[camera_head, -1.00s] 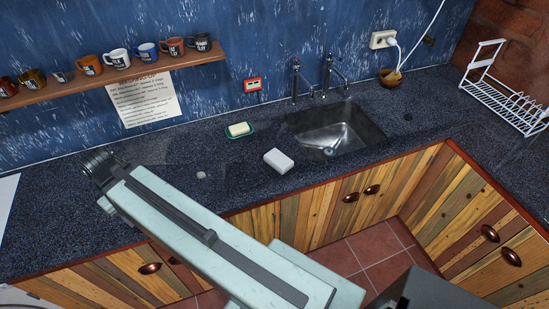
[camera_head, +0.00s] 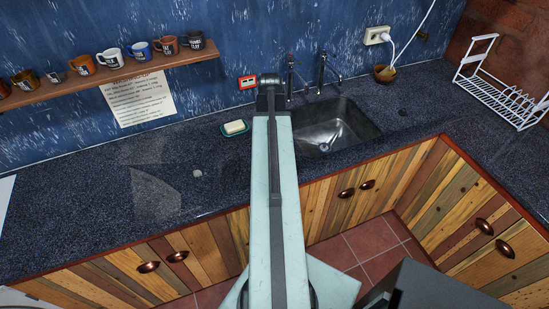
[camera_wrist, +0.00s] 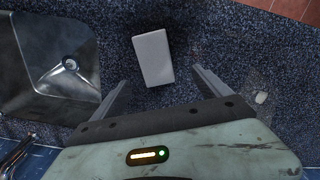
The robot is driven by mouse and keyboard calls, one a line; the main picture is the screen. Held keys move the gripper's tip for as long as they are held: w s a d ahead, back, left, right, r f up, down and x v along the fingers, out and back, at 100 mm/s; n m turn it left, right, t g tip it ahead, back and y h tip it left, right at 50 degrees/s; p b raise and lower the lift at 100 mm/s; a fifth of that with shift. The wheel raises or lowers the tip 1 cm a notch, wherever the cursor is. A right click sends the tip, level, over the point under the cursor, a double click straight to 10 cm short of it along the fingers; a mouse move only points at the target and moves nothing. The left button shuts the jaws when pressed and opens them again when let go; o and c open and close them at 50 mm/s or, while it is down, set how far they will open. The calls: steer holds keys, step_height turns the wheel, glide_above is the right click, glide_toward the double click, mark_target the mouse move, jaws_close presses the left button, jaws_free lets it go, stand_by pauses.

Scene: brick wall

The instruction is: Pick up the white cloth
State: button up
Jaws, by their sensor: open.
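The white cloth (camera_wrist: 153,57) shows in the wrist view as a flat, pale, folded-looking block on the dark speckled counter. It lies beside the sink, slightly tilted in the picture. My gripper (camera_wrist: 160,80) is open and empty, with one finger toward each side of the cloth. The cloth lies just beyond the fingertips, toward the top of the wrist view. I cannot tell how high the fingers are above it. In the head view my arm hides the cloth, and my gripper's fingers are not visible there.
The metal sink (camera_head: 337,127) is right of my arm, with taps (camera_head: 322,72) behind it. A soap dish (camera_head: 235,128) stands left of the arm. A small pale object (camera_wrist: 261,98) lies on the counter. A white rack (camera_head: 500,90) stands far right. The left counter is mostly clear.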

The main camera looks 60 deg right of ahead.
steer(key=shift+s+f+b, duration=0.1)
steer(key=shift+f+b, duration=1.35)
steer(key=f+b, duration=0.3)
steer(key=s+f+b, duration=0.1)
steer(key=f+b, duration=0.1)
steer(key=shift+d+f, duration=0.15)
steer(key=shift+d, duration=0.15)
steer(key=shift+r, duration=0.2)
steer(key=c, duration=1.6)
steer(key=shift+o, duration=0.2)
step_height(320, 180, up, 10)
steer(key=p, duration=1)
